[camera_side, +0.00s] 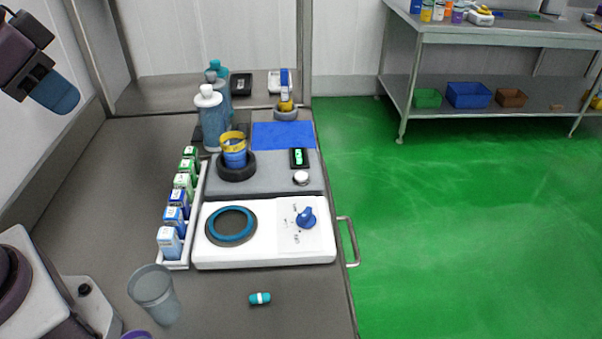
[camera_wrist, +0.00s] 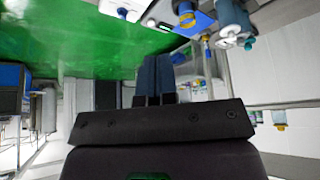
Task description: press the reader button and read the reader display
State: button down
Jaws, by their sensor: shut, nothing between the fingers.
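The reader display (camera_side: 299,157) is a small black unit with a lit green face on the grey plate of the bench. Its figures are too small to read here. A round whitish button (camera_side: 301,177) sits just in front of it on the same plate. My gripper (camera_side: 58,95) is high at the far left in the side view, well away from both. In the wrist view my gripper (camera_wrist: 158,75) shows its dark blue fingers shut together with nothing between them. The wrist view is tilted, with part of the bench along its top edge.
A blue mat (camera_side: 283,135) and a black ring holder (camera_side: 237,170) with a blue-yellow cup lie near the reader. A white hotplate (camera_side: 265,258) with a blue knob is in front. A carton rack (camera_side: 175,264), bottles (camera_side: 209,120) and a clear beaker (camera_side: 154,290) stand leftward.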

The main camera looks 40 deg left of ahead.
jog(key=m+t+h, duration=0.1)
jog(key=m+t, duration=0.2)
jog(key=m, duration=0.8)
send_over(302, 176)
notch_tip(302, 176, down, 19)
jog(key=shift+f, duration=0.1)
jog(key=shift+f, duration=4.35)
